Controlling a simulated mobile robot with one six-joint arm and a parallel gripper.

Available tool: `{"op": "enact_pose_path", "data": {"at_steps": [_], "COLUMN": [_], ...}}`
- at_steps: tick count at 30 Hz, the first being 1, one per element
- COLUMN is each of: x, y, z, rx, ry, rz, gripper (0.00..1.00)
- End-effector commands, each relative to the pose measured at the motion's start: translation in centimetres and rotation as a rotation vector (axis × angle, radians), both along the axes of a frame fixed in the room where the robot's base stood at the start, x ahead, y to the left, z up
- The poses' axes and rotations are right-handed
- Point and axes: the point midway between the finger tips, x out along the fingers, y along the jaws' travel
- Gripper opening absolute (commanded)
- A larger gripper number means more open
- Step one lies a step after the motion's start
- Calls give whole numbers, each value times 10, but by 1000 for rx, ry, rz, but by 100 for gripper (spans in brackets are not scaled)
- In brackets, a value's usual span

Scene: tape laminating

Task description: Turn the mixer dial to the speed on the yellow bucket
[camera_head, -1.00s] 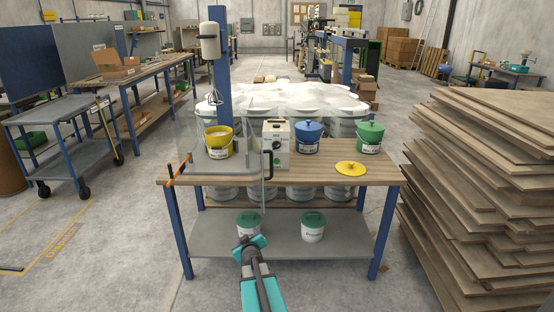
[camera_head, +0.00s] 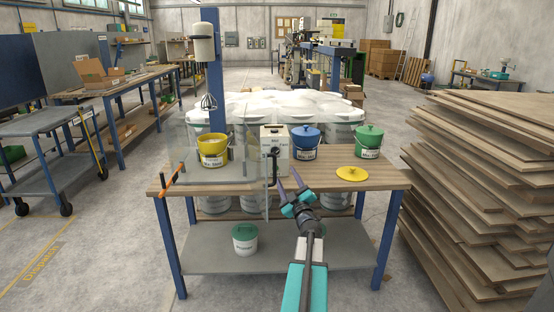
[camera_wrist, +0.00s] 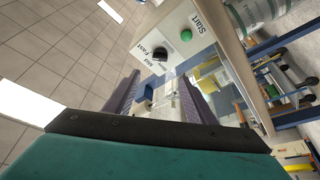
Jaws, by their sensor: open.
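The mixer's cream control box (camera_head: 275,139) stands on the wooden table. In the wrist view, its front (camera_wrist: 150,37) carries a black dial (camera_wrist: 163,53) with printed speed words, "Mid" and "Fast" among them; the dial's exact setting is unclear. The yellow bucket (camera_head: 213,146) stands left of the box under the mixer (camera_head: 205,50), behind a clear guard. Its white label (camera_head: 213,161) is too small to read surely. My gripper (camera_head: 287,176) is open and empty in front of the box, right of the guard's black handle, fingers pointing toward it. It touches nothing that I can see.
A green Start button (camera_wrist: 186,35) is beside the dial. The guard's black handle (camera_head: 272,168) stands close left of my gripper. A blue bucket (camera_head: 305,142), green bucket (camera_head: 368,141) and yellow lid (camera_head: 352,174) are to the right. Stacked boards (camera_head: 480,180) stand right of the table.

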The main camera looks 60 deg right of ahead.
Motion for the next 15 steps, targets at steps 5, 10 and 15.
{"op": "enact_pose_path", "data": {"at_steps": [5, 10, 15], "x": [-4, -7, -6], "y": [-3, -6, -10], "z": [1, 1, 1], "rx": [-2, -2, -1], "ry": [0, 0, 1], "rz": [-4, -9, -12], "gripper": [50, 50, 50]}}
